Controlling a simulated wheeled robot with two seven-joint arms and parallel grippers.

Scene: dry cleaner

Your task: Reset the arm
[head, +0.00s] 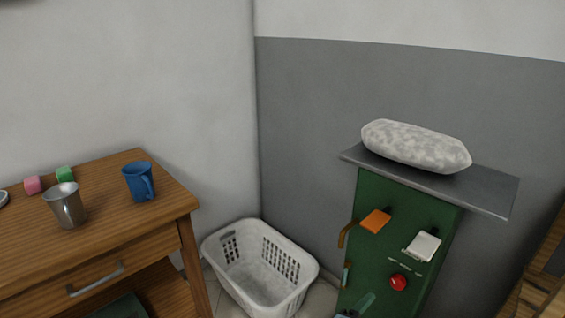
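Neither my left nor my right gripper shows in the head view, and no part of my arms can be made out for sure. Whether either gripper is open, shut or holding something cannot be seen.
A white basket (213,247) stands in the corner. A green cabinet (390,245) with a grey top (490,190) carries a whitish bundle (415,146).

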